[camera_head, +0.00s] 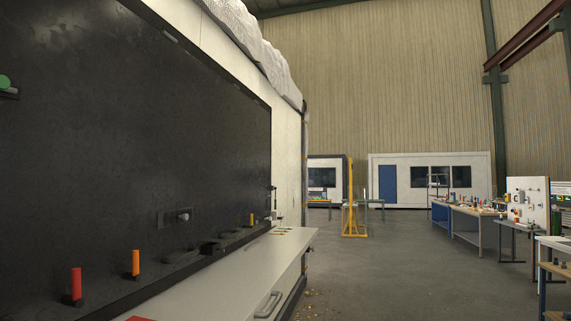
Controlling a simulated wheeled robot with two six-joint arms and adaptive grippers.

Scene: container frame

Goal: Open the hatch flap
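A large dark panel (130,120) is set in the white wall of a container (286,150) and fills the left of the view. A pale ledge or flap (225,268) sticks out below the panel, with a light bar handle (268,304) on its front face. I cannot tell for sure which part is the hatch flap. A small grey fitting with a light knob (183,216) sits on the dark panel. Neither of my grippers is in view.
Red (76,284) and orange (135,262) handles stand near the panel's lower edge. A green knob (4,82) is at the far left. A yellow stand (350,200) and workbenches (465,222) are farther off. The floor (400,270) between is mostly clear.

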